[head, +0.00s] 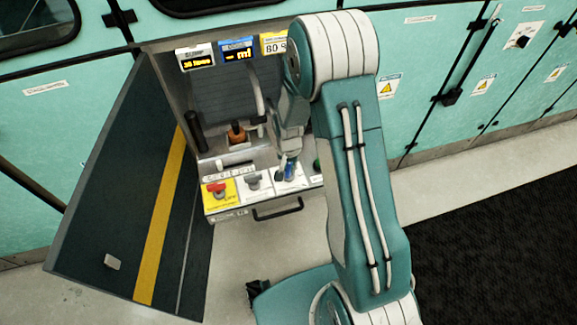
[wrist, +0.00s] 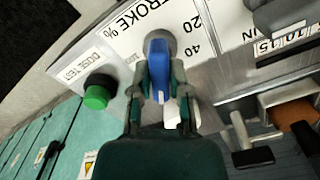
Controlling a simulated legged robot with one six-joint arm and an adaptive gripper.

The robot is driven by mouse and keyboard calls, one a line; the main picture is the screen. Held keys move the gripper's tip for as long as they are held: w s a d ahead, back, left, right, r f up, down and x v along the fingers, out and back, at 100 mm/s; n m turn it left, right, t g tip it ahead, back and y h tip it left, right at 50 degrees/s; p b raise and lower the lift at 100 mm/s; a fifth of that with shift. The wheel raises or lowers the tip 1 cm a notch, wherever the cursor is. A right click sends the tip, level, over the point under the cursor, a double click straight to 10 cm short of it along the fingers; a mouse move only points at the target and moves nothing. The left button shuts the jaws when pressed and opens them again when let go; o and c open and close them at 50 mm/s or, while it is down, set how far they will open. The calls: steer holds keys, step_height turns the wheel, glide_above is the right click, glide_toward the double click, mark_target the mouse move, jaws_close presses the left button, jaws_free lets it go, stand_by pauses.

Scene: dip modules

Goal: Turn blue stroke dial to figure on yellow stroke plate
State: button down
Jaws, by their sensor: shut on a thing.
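The blue stroke dial (wrist: 158,65) sits on a white plate marked "STROKE %" (wrist: 135,28) in the wrist view. Figures 20, 40 and 100 show on the plate. My gripper (wrist: 160,88) is shut on the dial, one finger on each side. The fingers hide part of the scale, and I cannot tell which figure the dial points to. In the head view the dial (head: 290,171) shows small below my gripper (head: 287,158). The yellow stroke plate (head: 273,44) at the top of the cabinet reads "80"; my arm covers its right part.
A green button (wrist: 97,92) marked "DOSE TEST" is beside the dial. A red switch (head: 216,188) on yellow and a grey knob (head: 252,181) are to its left in the head view. The open cabinet door (head: 115,190) bounds the left.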

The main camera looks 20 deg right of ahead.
mark_target(288, 166)
steer(key=shift+m, duration=1.6)
steer(key=c, duration=0.6)
jaws_free()
step_height(288, 166, up, 12)
